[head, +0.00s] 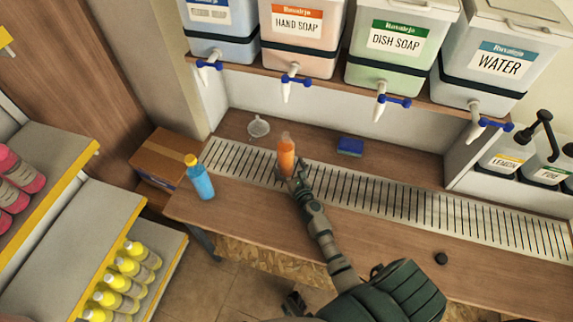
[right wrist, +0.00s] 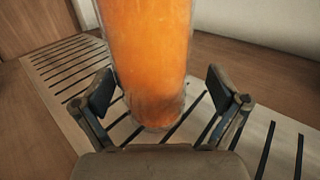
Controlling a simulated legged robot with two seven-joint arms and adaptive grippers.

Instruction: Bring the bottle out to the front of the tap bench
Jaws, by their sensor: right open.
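A clear bottle of orange liquid (head: 286,155) stands upright on the slatted drain strip of the tap bench (head: 400,255). It fills the upper middle of the right wrist view (right wrist: 150,55). My right gripper (head: 291,181) is open at the bottle's near side. In the right wrist view the fingers (right wrist: 160,92) stand apart, one on each side of the bottle's lower part, with visible gaps. A blue bottle with a yellow cap (head: 200,180) stands at the bench's left end. A dark part at the bottom edge seems to be my left gripper (head: 293,303); its fingers are unclear.
A blue sponge (head: 350,146) and a small pale funnel-like item (head: 258,127) lie behind the strip. Tapped drums, such as the hand soap drum (head: 297,35), overhang the back. The front strip of wood is mostly clear.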

